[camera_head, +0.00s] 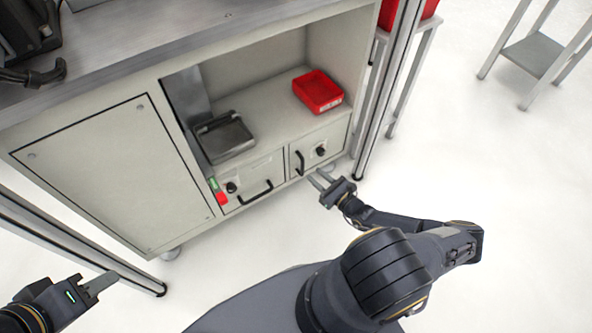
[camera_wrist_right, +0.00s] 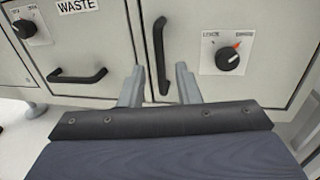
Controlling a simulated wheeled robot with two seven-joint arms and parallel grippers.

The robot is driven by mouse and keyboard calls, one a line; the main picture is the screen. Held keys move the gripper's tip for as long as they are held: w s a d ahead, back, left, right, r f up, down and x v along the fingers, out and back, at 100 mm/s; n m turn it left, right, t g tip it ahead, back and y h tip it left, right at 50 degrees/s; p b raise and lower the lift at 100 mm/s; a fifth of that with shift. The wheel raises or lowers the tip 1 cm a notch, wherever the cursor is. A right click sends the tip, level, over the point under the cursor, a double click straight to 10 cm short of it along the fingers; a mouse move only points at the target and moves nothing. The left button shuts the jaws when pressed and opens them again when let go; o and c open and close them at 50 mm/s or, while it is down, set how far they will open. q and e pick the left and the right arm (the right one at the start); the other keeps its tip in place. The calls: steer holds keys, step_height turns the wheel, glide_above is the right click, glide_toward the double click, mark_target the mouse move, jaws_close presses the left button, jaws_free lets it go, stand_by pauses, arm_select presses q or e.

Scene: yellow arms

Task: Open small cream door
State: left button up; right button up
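The small cream door (camera_head: 329,138) is at the right end of the cabinet front and looks closed. It has an upright black handle (camera_head: 300,162) on its left side and a round black knob (camera_head: 321,150). My right gripper (camera_head: 319,180) is open in front of the door, just below the handle. In the right wrist view the handle (camera_wrist_right: 159,50) runs down between the two open fingers (camera_wrist_right: 160,72); I cannot tell whether they touch it. My left gripper (camera_head: 103,284) is at the lower left, far from the door; I cannot tell its opening.
A drawer front labelled WASTE (camera_wrist_right: 78,35), with its own black handle (camera_wrist_right: 77,76), adjoins the door on the left. A red bin (camera_head: 318,92) and a dark tray (camera_head: 226,137) sit on the shelf above. A metal post (camera_head: 378,110) stands right of the cabinet.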

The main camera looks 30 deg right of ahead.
mark_target(302, 174)
steer(key=b+x, duration=0.2)
steer(key=x, duration=0.5)
steer(key=shift+w+a, duration=0.1)
steer(key=shift+w, duration=0.25)
jaws_close()
